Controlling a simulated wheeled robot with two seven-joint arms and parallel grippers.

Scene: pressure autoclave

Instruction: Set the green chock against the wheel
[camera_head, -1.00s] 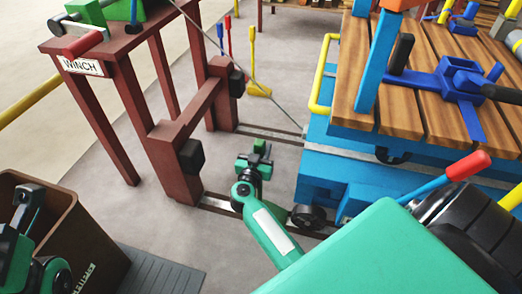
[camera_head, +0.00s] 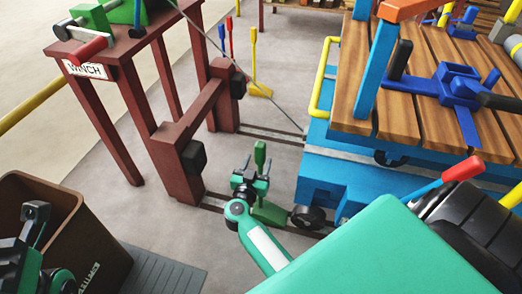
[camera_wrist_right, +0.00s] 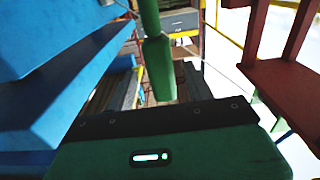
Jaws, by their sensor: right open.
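The green chock (camera_head: 270,213) sits low on the rail, just left of the blue cart's small black wheel (camera_head: 307,218). I cannot tell whether they touch. Its upright green handle (camera_head: 260,155) rises above my right gripper (camera_head: 252,184), and also shows in the right wrist view (camera_wrist_right: 158,62). My right gripper is open, close beside the handle on the near left side, and hides part of the chock. My left gripper (camera_head: 36,222) is partly in view at the lower left, over a brown bin; its jaws are unclear.
The blue cart (camera_head: 325,180) with its wooden deck stands at right. The dark red winch frame (camera_head: 172,165) stands left of the chock. The brown bin (camera_head: 105,262) is at lower left. A cable slants from the winch to the cart. Grey floor lies open between.

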